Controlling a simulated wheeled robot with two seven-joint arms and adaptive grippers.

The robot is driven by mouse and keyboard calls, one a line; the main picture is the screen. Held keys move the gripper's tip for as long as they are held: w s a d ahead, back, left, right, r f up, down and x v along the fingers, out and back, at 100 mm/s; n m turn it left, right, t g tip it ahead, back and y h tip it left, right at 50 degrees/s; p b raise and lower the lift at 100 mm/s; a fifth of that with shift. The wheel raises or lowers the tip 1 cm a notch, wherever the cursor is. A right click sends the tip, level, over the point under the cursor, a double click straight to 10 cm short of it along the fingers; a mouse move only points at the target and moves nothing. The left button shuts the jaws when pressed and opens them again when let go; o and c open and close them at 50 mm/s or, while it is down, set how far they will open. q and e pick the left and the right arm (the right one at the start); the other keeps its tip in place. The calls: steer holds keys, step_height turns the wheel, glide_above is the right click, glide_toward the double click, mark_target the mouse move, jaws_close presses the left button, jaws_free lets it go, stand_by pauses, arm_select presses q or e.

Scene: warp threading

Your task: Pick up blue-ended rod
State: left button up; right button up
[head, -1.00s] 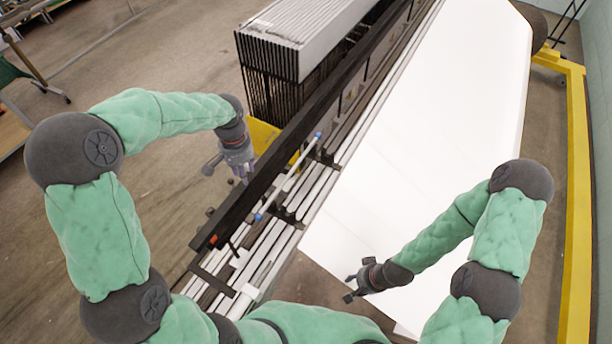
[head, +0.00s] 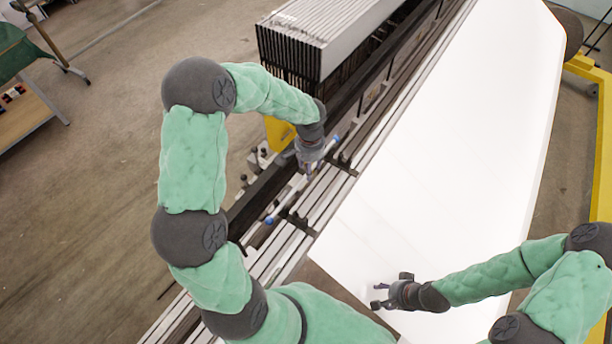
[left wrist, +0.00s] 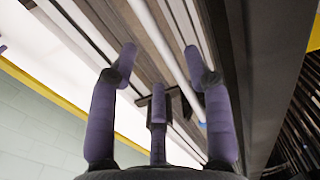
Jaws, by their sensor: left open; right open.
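The blue-ended rod (head: 286,201) is thin and pale and lies along the rails of the machine frame. In the head view one blue end shows near the front and the other just beyond my left gripper (head: 309,168). That gripper is over the rod's far half, open, with its fingers pointing down. In the left wrist view the open purple fingers (left wrist: 160,55) have the white rod (left wrist: 162,42) running between them, below, with a bit of blue near the right finger. I cannot tell whether they touch it. My right gripper (head: 379,296) is open and empty over the white sheet's near edge.
The wide white sheet (head: 450,130) slopes to the right of the rails. A dark beam (head: 262,190) runs along the rails' left side. A stack of grey-topped frames (head: 335,35) stands beyond. Open floor lies left, with a table at far left.

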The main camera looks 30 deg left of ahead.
arm_select(q)
steer(key=shift+a+f, duration=0.1)
steer(key=shift+f, duration=1.35)
steer(key=shift+c, duration=0.3)
jaws_close()
steer(key=shift+r, duration=0.1)
